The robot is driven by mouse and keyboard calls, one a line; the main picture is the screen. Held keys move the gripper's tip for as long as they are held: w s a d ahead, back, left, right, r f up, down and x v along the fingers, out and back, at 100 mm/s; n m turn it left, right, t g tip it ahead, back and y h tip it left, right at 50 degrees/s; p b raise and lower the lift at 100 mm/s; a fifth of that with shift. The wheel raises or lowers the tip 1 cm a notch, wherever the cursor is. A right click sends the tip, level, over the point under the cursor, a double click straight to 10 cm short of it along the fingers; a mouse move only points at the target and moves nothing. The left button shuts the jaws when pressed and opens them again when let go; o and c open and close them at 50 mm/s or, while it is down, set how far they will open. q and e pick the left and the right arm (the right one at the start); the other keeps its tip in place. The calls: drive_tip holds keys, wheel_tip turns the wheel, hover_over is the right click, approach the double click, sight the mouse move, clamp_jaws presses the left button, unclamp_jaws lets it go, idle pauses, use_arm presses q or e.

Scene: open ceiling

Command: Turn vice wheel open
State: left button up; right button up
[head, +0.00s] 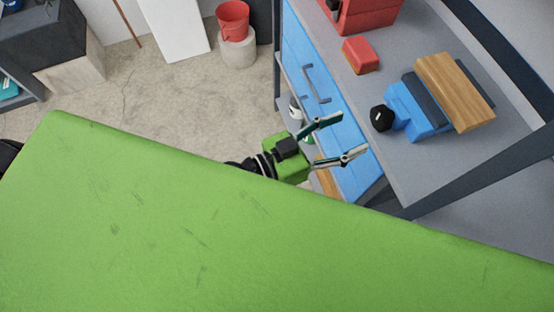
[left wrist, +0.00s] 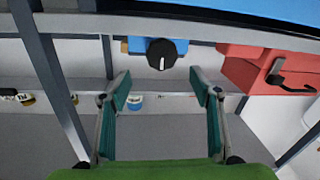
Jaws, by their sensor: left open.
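The vice (head: 418,112) is blue and sits on the grey workbench. A wooden block (head: 455,90) lies across its dark jaws. Its wheel (head: 381,118) is a black knob on the side facing my left gripper (head: 355,133). My left gripper is open and empty, in front of the bench's blue front, apart from the wheel. In the left wrist view the wheel (left wrist: 161,53), with a white mark, appears just beyond and between the open fingertips (left wrist: 160,78). The vice body (left wrist: 136,45) is partly hidden behind it. My right gripper is not in view.
The grey workbench (head: 405,165) has a blue drawer front (head: 310,70) with a handle. A small red box (head: 361,54) and a larger red toolbox (head: 362,15) stand on it. A dark diagonal post (head: 480,175) crosses the near side.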

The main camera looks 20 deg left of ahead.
sight(377, 120)
use_arm(q)
drive_tip(key=x, duration=1)
drive_tip(key=shift+w+r, duration=0.1)
drive_tip(key=shift+w, duration=0.05)
drive_tip(key=shift+f+m+b, duration=0.25)
drive_tip(key=shift+m+b, duration=0.25)
drive_tip(key=shift+m, duration=0.1)
drive_tip(key=shift+a+m, duration=0.1)
drive_tip(key=shift+m, duration=0.4)
drive_tip(key=shift+s+a+m+b, duration=0.2)
drive_tip(key=shift+s+m+b, duration=0.15)
drive_tip(key=shift+m+b, duration=0.05)
drive_tip(key=f+b+v, duration=0.1)
drive_tip(key=b+v, duration=0.2)
drive_tip(key=v, duration=1.1)
drive_tip(key=w+a+f+n+y+p, duration=0.1)
drive_tip(key=a+f+y, duration=0.1)
drive_tip(key=f, duration=0.6)
drive_tip(key=w+a+f+n+g+y+p, duration=0.1)
drive_tip(key=a+f+y+p, duration=0.1)
drive_tip(key=a+f, duration=0.3)
drive_tip(key=w+a+f+n+y+p, duration=0.1)
drive_tip(key=a+f, duration=0.3)
drive_tip(key=f, duration=0.7)
drive_tip(key=shift+w+a+f+n+g+y, duration=0.2)
drive_tip(key=shift+w+f+n+g+y, duration=0.15)
drive_tip(key=shift+w+y, duration=0.4)
drive_tip(key=shift+s+f, duration=0.15)
drive_tip(key=shift+s, duration=0.05)
